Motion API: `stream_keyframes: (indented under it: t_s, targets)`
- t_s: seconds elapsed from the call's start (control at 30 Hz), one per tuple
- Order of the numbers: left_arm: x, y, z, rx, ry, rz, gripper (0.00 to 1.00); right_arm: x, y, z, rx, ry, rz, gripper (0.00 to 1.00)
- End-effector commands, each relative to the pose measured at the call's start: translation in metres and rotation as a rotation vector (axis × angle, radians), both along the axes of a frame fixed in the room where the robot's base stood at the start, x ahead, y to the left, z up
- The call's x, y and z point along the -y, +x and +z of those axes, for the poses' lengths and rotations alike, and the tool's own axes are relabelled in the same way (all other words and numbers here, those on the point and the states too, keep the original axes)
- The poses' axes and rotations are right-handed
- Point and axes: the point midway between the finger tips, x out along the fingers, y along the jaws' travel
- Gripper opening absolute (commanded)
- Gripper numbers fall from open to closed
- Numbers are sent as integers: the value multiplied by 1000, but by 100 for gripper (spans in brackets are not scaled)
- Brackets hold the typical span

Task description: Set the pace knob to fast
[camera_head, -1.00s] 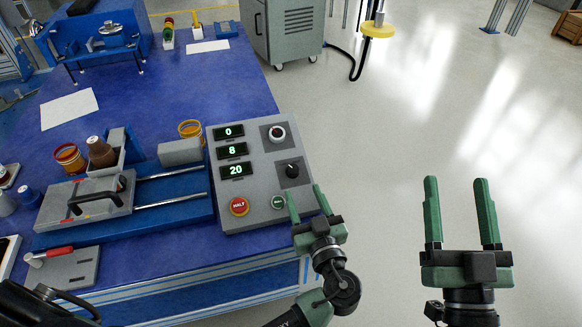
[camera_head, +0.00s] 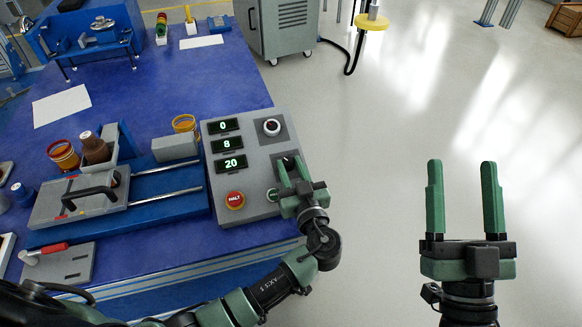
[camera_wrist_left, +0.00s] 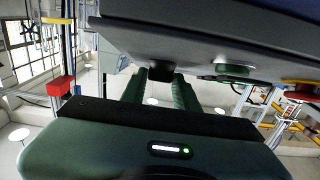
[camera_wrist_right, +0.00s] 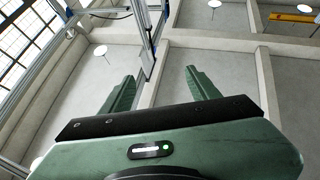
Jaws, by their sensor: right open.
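A grey control panel (camera_head: 222,187) stands at the right edge of the blue table. No label tells me which one sets the pace. My left gripper (camera_head: 290,160) is at the black knob, its fingers closed in around it. In the left wrist view the knob (camera_wrist_left: 160,73) sits between the fingertips; the knob's pointer is hidden. My right gripper (camera_head: 463,165) is open and empty over bare floor, right of the table.
Green displays on the panel read 0, 8 and 20. A red HALT button (camera_head: 235,200) and a green button (camera_head: 272,194) lie close to my left gripper. A sliding fixture with a black handle (camera_head: 92,193) is on the left.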

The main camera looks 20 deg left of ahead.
Motion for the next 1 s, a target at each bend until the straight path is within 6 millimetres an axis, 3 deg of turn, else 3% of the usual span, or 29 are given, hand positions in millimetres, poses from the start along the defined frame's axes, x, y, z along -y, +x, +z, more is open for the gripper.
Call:
stream_keyframes:
  t_s: [0.07, 0.37, 0.63, 0.87, 1.0]
  targets:
    - [0, 0, 0, 0, 0, 0, 0, 0, 0, 0, -1, 0, 0, 61]
    - [-1, -1, 0, -7, 9, -24, 0, 0, 1, -1, -7, -2, 0, 61]
    - [-5, -3, 0, -36, 54, -157, 0, -1, 6, -8, -53, -14, -2, 61]
    - [-9, -5, 1, -80, 120, -348, 0, 1, 16, -27, -170, -49, -12, 61]
    - [-11, -5, 3, -107, 160, -467, 0, 2, 23, -49, -292, -81, -18, 61]
